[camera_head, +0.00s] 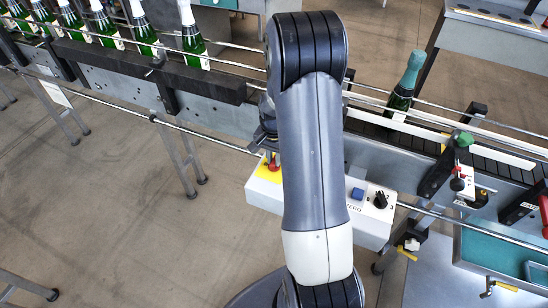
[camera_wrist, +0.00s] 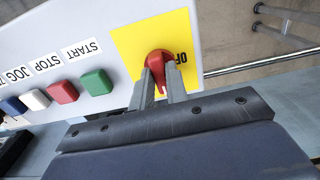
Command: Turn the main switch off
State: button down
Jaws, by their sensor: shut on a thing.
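The main switch is a red rotary knob (camera_wrist: 160,63) on a yellow plate (camera_wrist: 133,45) of a white control box, with the letters "OF" readable beside it. The wrist view shows my gripper (camera_wrist: 160,77) with its two grey fingers shut on the red knob, one on each side. In the head view the red knob (camera_head: 273,163) shows at the left end of the control box (camera_head: 262,190), just left of my arm. My arm hides the middle of the box, and the fingertips are hard to make out there.
A green button (camera_wrist: 96,82), a red button (camera_wrist: 62,92) and other buttons lie beside the switch. A black selector (camera_head: 380,200) and a blue button (camera_head: 357,193) sit at the box's right end. Behind runs a conveyor (camera_head: 150,77) with green bottles (camera_head: 145,35). Open floor lies in front.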

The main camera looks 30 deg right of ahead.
aim_at(274, 160)
jog(key=n+b, duration=0.2)
jog(key=n, duration=0.2)
jog(key=shift+f, duration=0.1)
jog(key=n+b, duration=0.1)
jog(key=n, duration=0.3)
jog(key=shift+b, duration=0.35)
jog(key=n+b, duration=0.1)
jog(key=n, duration=0.4)
jog(key=n+b, duration=0.1)
jog(key=n, duration=0.3)
jog(key=shift+n, duration=0.3)
jog(key=c, duration=1.4)
grip_release()
notch_tip(274, 160, up, 11)
